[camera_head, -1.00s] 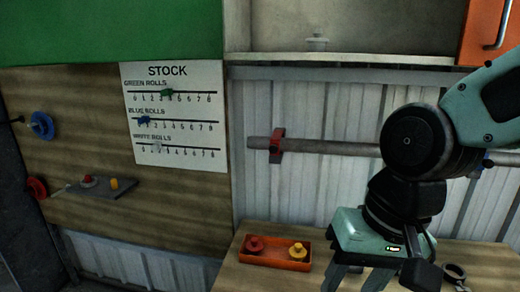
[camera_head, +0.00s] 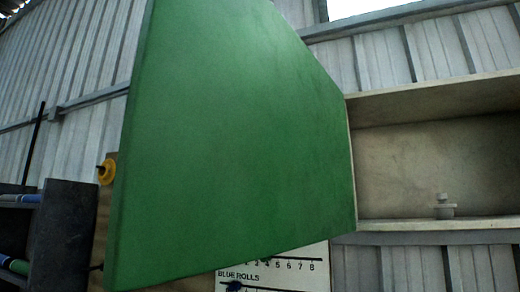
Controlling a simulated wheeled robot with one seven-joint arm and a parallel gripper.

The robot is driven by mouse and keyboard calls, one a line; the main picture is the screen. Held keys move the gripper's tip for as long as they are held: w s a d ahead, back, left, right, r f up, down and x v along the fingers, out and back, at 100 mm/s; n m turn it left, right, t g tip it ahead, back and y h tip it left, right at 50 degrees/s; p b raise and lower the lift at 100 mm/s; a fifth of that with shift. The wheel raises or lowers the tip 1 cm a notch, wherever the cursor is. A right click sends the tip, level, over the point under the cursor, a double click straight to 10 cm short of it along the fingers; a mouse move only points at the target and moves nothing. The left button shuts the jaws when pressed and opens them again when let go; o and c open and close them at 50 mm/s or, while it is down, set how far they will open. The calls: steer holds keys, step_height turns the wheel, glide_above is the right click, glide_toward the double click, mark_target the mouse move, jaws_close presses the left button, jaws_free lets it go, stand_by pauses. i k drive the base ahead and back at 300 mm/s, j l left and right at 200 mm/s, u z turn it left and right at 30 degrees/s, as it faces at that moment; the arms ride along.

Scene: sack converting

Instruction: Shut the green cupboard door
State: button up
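The green cupboard door (camera_head: 230,150) fills the left middle of the head view. It stands open, swung out from its hinge side at the left edge of the cupboard (camera_head: 430,170). The cupboard interior to its right is pale and open. A small grey lidded object (camera_head: 444,206) stands on the cupboard's bottom shelf. No handle shows on the door face that I see. My gripper and arm are out of the picture now.
The stock board (camera_head: 290,270) hangs below the door and is partly hidden by it. A yellow knob or disc (camera_head: 106,171) is on the wall at the left. A dark shelf unit with blue and green rolls (camera_head: 18,265) stands at the far left.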

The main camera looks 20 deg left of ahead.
mark_target(234, 150)
steer(key=j+z, duration=0.1)
steer(key=j, duration=0.7)
steer(key=k+j+z, duration=0.15)
steer(key=j, duration=0.7)
